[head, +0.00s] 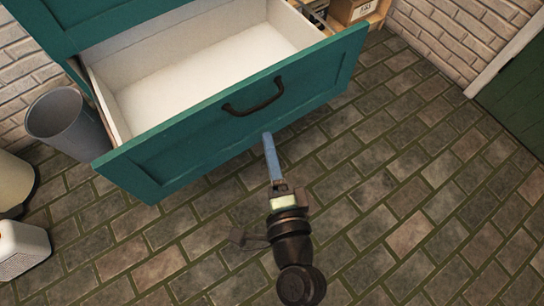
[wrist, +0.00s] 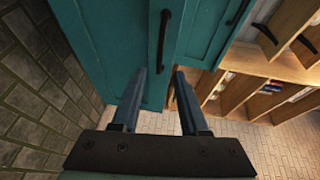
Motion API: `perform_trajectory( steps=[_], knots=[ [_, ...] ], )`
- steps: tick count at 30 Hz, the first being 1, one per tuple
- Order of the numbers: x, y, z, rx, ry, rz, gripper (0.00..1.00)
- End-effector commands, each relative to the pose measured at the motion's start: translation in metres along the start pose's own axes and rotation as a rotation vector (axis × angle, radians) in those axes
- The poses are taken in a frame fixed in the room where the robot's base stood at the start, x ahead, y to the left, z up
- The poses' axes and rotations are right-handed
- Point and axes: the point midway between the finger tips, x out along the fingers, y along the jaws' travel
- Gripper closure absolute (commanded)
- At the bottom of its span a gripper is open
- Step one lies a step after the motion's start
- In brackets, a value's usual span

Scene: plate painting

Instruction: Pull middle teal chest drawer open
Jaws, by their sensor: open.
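A drawer of the teal chest (head: 60,22) stands pulled far out in the head view, showing an empty white interior (head: 205,75). Its teal front (head: 205,150) carries a dark curved handle (head: 253,98). My gripper (head: 267,137) is just in front of the drawer front, its fingertips below the handle in the picture and apart from it. In the wrist view my gripper (wrist: 166,71) is open and empty, with a dark handle (wrist: 163,38) ahead of the gap between the fingers. A second teal front with a dark handle (wrist: 238,11) is to its right. I cannot tell which drawer is the middle one.
A grey bin (head: 68,122) stands left of the open drawer. A white appliance-like object (head: 22,248) is at the lower left. Wooden shelving (wrist: 260,82) stands beside the chest. The brick-patterned floor (head: 420,200) is clear to the right.

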Motion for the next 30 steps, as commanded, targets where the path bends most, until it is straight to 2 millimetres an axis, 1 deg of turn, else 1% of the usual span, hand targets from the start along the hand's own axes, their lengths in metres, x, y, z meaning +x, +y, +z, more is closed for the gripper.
perform_trajectory(
  steps=[3, 7, 25, 26, 28, 29, 30],
  knots=[
    [-0.010, 0.001, 0.000, -0.001, -0.001, 0.001, 0.56],
    [-0.015, 0.000, 0.000, 0.000, -0.001, 0.001, 0.56],
    [-0.015, -0.002, 0.000, -0.002, -0.001, -0.002, 0.56],
    [-0.013, -0.004, 0.001, -0.008, -0.002, -0.007, 0.56],
    [-0.006, -0.018, 0.003, -0.042, -0.008, -0.034, 0.56],
    [-0.002, -0.027, 0.004, -0.066, -0.011, -0.052, 0.56],
    [0.006, -0.044, 0.007, -0.109, -0.017, -0.083, 0.56]
  ],
)
